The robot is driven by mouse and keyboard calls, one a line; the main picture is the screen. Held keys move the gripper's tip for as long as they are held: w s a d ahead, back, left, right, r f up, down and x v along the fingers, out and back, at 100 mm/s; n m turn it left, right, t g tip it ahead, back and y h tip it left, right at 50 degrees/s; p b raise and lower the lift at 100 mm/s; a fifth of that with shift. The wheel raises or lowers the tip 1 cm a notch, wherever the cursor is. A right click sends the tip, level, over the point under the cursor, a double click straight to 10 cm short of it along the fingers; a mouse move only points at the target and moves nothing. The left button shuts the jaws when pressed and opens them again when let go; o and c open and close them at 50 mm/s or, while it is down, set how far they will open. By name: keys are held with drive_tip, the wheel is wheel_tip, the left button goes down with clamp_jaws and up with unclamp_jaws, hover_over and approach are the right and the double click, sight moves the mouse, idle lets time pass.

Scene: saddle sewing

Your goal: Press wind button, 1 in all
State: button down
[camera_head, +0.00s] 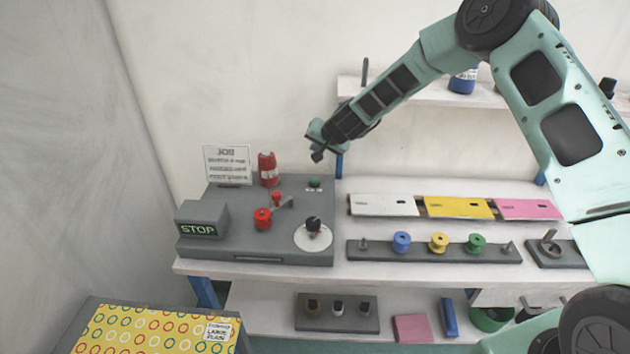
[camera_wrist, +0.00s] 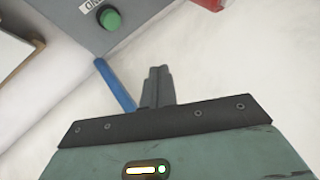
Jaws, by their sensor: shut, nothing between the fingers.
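The wind button is a green round button (camera_head: 314,183) at the back right of the grey winder box (camera_head: 215,245). It also shows in the wrist view as a green button (camera_wrist: 110,19) on a grey panel (camera_wrist: 68,12), beside a partly cut-off white label (camera_wrist: 90,5). My gripper (camera_head: 317,156) is above the button in the head view, apart from it. In the wrist view the fingers of my gripper (camera_wrist: 159,72) are together and empty, with the button up and to the left of them. A display (camera_head: 198,229) on the box reads STOP.
A shelf (camera_head: 420,94) hangs behind my arm.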

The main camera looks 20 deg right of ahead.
sight(316, 182)
wheel_tip(316, 182, down, 9)
drive_tip(key=b, duration=0.7)
drive_tip(key=shift+a+r, duration=0.1)
idle(1.9)
drive_tip(key=shift+f+b, duration=0.4)
drive_tip(key=shift+b, duration=0.05)
drive_tip(key=shift+f+b, duration=0.5)
idle(0.6)
drive_tip(key=shift+r, duration=0.1)
drive_tip(key=shift+r+p, duration=0.65)
drive_tip(key=shift+r, duration=0.15)
